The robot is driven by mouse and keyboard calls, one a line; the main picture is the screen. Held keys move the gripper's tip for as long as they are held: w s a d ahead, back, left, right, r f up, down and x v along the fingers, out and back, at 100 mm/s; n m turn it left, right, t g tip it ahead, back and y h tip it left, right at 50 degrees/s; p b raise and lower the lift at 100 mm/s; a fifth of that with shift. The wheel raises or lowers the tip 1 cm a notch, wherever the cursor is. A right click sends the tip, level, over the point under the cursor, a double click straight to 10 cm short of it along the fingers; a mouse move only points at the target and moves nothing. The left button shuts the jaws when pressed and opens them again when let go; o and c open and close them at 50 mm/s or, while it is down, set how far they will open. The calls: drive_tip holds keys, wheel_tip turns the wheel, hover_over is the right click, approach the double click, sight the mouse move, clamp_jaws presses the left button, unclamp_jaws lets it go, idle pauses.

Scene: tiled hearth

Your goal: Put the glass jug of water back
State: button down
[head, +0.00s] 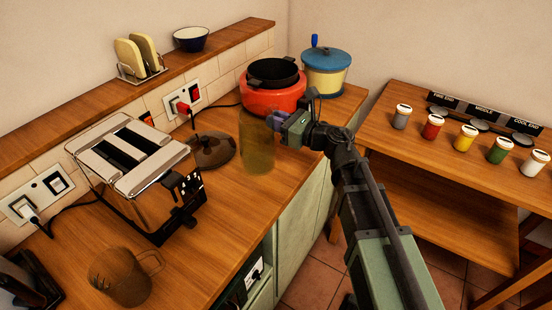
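A tall clear glass vessel (257,146), tinted yellowish by the wood behind it, stands upright on or just above the wooden counter, in front of the red pot. My gripper (279,121) is at its upper right side, touching it or very close. The fingertips are small and partly hidden, so I cannot tell whether they are closed on it. A second glass vessel, a wide jug with a side handle (122,278), stands at the near left of the counter. Water is hard to make out in either one.
A toaster (128,160) and a dark glass lid (212,151) are left of my gripper. A red pot (272,97) and a cream pot with blue lid (326,75) stand behind. Several coloured jars stand on the right table (450,165). The counter's front middle (215,215) is clear.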

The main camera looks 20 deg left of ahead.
sight(277, 135)
wheel_tip(277, 135, down, 6)
drive_tip(key=b, duration=0.4)
drive_tip(key=shift+r, duration=0.4)
drive_tip(key=shift+f, duration=0.15)
drive_tip(key=c, duration=1.1)
unclamp_jaws()
drive_tip(key=shift+s+d+r, duration=0.1)
drive_tip(key=shift+d+r, duration=0.1)
drive_tip(key=v, duration=1.1)
drive_tip(key=shift+s+d, duration=0.15)
drive_tip(key=shift+d, duration=0.2)
